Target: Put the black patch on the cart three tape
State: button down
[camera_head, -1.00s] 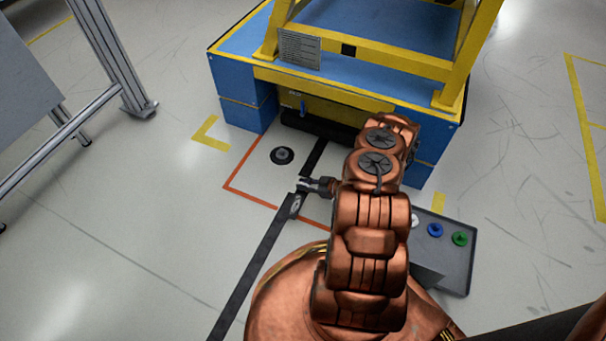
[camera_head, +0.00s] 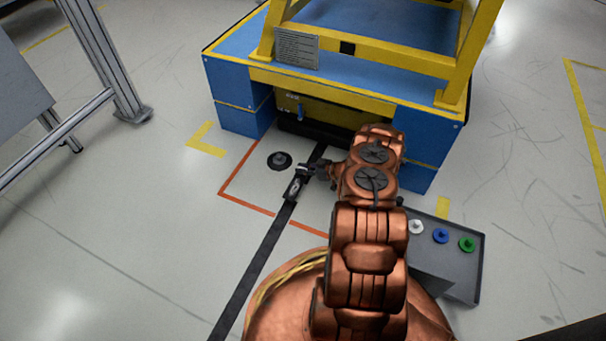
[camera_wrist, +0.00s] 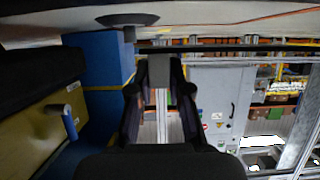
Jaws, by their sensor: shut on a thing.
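The black patch (camera_head: 279,160), a dark round disc with a knob, sits flat on the floor inside the orange tape outline (camera_head: 246,206) in front of the cart. In the wrist view the disc (camera_wrist: 128,20) shows at the top, left of centre and apart from the fingers. My gripper (camera_head: 302,172) is right of the disc in the head view, over the black floor line. Its fingers (camera_wrist: 160,72) are shut with a small greyish piece between the tips; I cannot make out what it is. A dark shape with a light mark shows at the tips.
The blue and yellow cart (camera_head: 240,90) stands just behind the outline. A grey tray (camera_head: 462,270) with white, blue and green knobbed discs lies right of my arm. A metal frame (camera_head: 105,60) stands at the left. The floor left of the outline is clear.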

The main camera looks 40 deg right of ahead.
jog(key=shift+f, duration=0.75)
jog(key=shift+s+f, duration=0.1)
jog(key=shift+f, duration=0.4)
jog(key=c, duration=1.1)
grip_release()
jog(key=shift+b, duration=0.35)
jog(key=r+p+v, duration=0.1)
jog(key=p+v, duration=0.5)
jog(key=v, duration=0.6)
jog(key=shift+r, duration=0.1)
